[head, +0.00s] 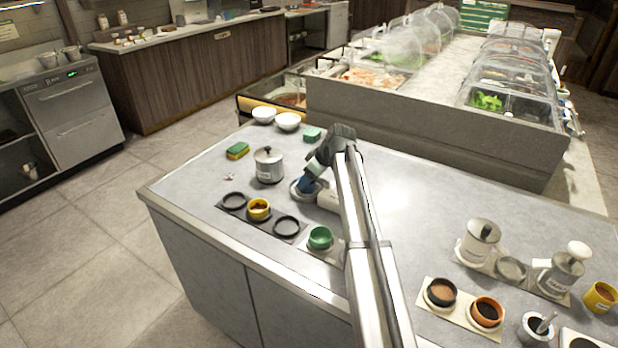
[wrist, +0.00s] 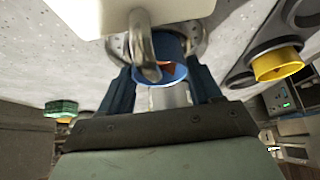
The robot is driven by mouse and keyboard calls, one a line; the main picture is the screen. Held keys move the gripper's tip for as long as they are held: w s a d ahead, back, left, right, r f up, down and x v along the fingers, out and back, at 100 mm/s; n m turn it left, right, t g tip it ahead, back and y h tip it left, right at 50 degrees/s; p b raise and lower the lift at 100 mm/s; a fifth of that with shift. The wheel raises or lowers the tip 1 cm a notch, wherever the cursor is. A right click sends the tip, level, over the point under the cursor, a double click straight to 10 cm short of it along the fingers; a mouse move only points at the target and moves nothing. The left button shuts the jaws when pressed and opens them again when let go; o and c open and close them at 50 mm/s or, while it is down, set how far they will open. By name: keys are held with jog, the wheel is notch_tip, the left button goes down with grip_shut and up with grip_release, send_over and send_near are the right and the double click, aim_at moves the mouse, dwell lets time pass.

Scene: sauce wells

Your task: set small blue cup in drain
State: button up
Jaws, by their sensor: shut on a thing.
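A small blue cup (wrist: 174,72) with something orange-brown inside sits between the two dark fingers of my gripper (wrist: 163,88) in the wrist view. My gripper is shut on it. In the head view the blue cup (head: 307,184) shows at the end of my gripper (head: 312,180), low over a round metal ring (head: 296,190) that looks like the drain. The ring also shows behind the cup in the wrist view (wrist: 200,38). The cup and fingers hide part of the ring, so I cannot tell whether the cup touches it.
A white block with a metal spout (wrist: 140,40) is close beside the cup. To the left are a black mat with dark rings (head: 286,226) and a yellow cup (head: 259,209). A lidded pot (head: 269,167), a green cup (head: 320,238) and a sponge (head: 238,151) stand around.

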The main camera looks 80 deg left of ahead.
jog(key=shift+f, duration=0.3)
dwell(0.5)
jog(key=o, duration=1.1)
jog(key=shift+r, duration=0.1)
jog(key=shift+r, duration=3.9)
